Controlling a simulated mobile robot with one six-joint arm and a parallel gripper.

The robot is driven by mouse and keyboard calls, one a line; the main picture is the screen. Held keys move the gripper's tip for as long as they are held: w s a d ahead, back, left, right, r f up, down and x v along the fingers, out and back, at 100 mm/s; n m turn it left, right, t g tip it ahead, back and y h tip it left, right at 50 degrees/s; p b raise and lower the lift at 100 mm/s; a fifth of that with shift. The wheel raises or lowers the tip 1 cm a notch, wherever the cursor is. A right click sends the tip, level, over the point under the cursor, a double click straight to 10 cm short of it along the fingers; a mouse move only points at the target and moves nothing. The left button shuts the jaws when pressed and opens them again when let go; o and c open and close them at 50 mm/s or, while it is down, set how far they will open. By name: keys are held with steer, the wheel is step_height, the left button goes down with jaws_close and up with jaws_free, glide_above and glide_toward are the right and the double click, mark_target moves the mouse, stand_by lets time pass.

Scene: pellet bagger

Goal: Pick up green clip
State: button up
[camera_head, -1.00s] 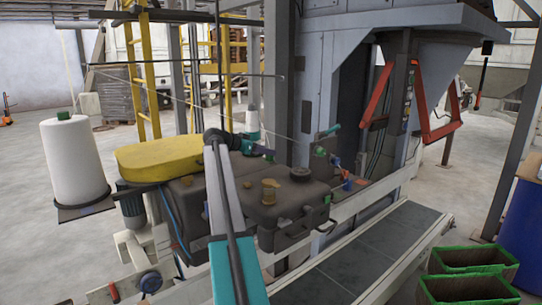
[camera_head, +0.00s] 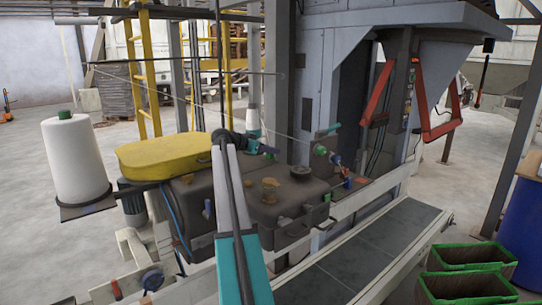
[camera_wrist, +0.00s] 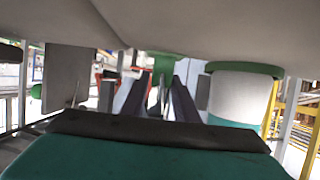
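I cannot single out the green clip for certain. A small green piece (camera_head: 320,149) sits on the brown bracket right of the dark sewing-head housing, and another small green piece (camera_head: 327,197) is on the housing's right edge. A teal handle-like part (camera_head: 329,130) is above the bracket. My gripper (camera_head: 270,152) is small and partly hidden at the end of my arm, above the back of the housing and left of the bracket, apart from these green parts. Its fingers are too small to read. The wrist view is mostly blocked by large grey and teal surfaces.
The dark housing (camera_head: 285,215) carries a yellow cover (camera_head: 165,155) on its left. A white thread cone (camera_head: 75,160) stands at far left. A grey conveyor (camera_head: 375,250) runs along the front right. Green-rimmed bins (camera_head: 470,247) and a blue drum (camera_head: 520,225) stand at right.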

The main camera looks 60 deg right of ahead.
jaws_close()
steer(key=shift+r, duration=0.15)
step_height(320, 180, up, 10)
steer(key=b, duration=0.1)
steer(key=shift+b, duration=0.35)
stand_by(0.8)
